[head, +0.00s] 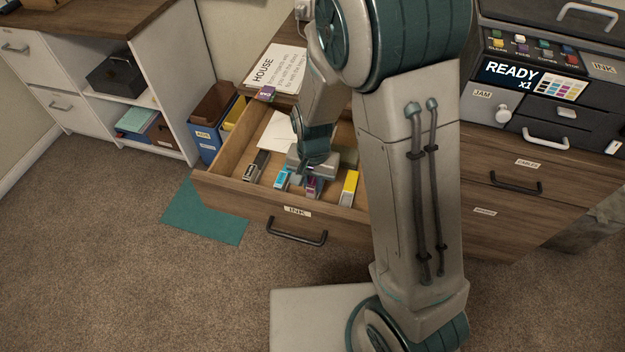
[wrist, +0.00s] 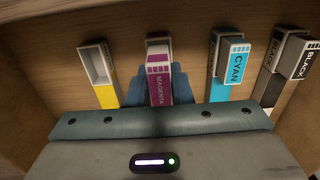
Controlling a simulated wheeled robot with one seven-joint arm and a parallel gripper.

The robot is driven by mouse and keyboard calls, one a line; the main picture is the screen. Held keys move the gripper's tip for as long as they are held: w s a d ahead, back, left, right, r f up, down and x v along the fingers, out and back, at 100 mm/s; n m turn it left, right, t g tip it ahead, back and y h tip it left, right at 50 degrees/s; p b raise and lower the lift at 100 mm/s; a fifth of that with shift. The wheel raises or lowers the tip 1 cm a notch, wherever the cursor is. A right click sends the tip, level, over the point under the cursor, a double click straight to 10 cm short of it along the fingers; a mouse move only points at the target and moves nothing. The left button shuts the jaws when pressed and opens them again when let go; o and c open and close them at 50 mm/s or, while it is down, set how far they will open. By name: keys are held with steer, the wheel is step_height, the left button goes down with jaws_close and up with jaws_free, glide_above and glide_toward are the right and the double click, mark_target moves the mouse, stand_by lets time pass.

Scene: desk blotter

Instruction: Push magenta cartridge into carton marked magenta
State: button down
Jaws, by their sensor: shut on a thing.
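The magenta cartridge (wrist: 160,88), with a purple face lettered MAGENTA and a pale side, is between the two blue fingers of my gripper (wrist: 156,92) in the wrist view. My gripper is shut on it. Right beyond it is the pale open-topped rim of the magenta carton (wrist: 158,44). The cartridge overlaps this carton in the picture; I cannot tell how far it is inside. In the head view my gripper (head: 312,168) is low in the open drawer, over the magenta carton (head: 312,187), and its jaws hide the cartridge there.
The drawer (head: 232,190) also holds a yellow carton (wrist: 102,75), open and seemingly empty, a cyan one (wrist: 230,65) with its cartridge, and black ones (wrist: 285,65). A small purple item (head: 266,94) lies by the HOUSE paper (head: 276,70). Cartons stand close on both sides.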

mark_target(313, 180)
steer(key=shift+f+b, duration=0.65)
steer(key=shift+f, duration=0.4)
steer(key=c, duration=1.2)
jaws_free()
step_height(313, 180, up, 14)
steer(key=p, duration=0.4)
steer(key=shift+f, duration=0.1)
